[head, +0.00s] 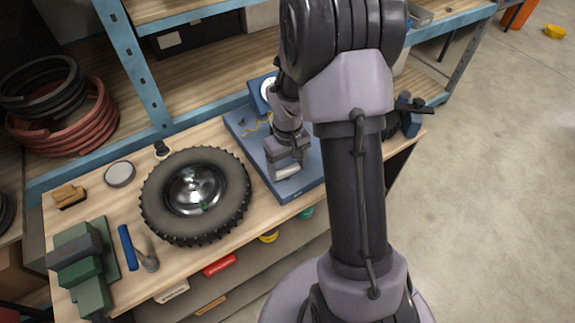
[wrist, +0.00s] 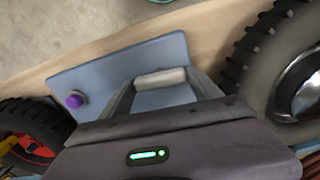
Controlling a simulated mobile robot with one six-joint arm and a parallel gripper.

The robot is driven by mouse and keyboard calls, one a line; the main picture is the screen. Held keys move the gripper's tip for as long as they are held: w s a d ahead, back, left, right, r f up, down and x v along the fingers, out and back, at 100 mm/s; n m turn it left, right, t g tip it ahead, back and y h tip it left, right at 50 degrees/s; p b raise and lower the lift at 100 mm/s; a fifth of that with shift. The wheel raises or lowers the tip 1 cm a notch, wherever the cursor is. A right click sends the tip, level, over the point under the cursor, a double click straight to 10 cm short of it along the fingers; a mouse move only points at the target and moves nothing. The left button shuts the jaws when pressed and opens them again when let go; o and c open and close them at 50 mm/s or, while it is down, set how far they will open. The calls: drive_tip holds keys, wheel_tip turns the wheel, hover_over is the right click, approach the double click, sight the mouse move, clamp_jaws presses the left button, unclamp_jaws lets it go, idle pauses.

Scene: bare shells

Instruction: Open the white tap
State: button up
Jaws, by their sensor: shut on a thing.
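The white tap shows as a short white bar (wrist: 160,78) between my fingertips in the wrist view. It also shows in the head view as a pale bar (head: 287,172) below my gripper (head: 286,158). My gripper (wrist: 160,84) is shut on it, with one finger at each end of the bar. The bar lies over a blue board (head: 309,181) on the workbench, which also shows in the wrist view (wrist: 100,72). The rest of the tap's body is hidden by my gripper.
A knobbly tyre (head: 160,213) lies on the bench left of the board. A purple knob (wrist: 74,99) stands on the board. A blue-handled tool (head: 128,247) and a green vise-like block (head: 85,255) are further left. Open floor (head: 480,200) lies to the right.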

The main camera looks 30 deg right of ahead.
sight(287, 169)
drive_tip(key=shift+n, duration=0.5)
drive_tip(key=o, duration=1.4)
wheel_tip(287, 169, up, 18)
drive_tip(key=p, duration=0.4)
drive_tip(key=shift+f, duration=0.25)
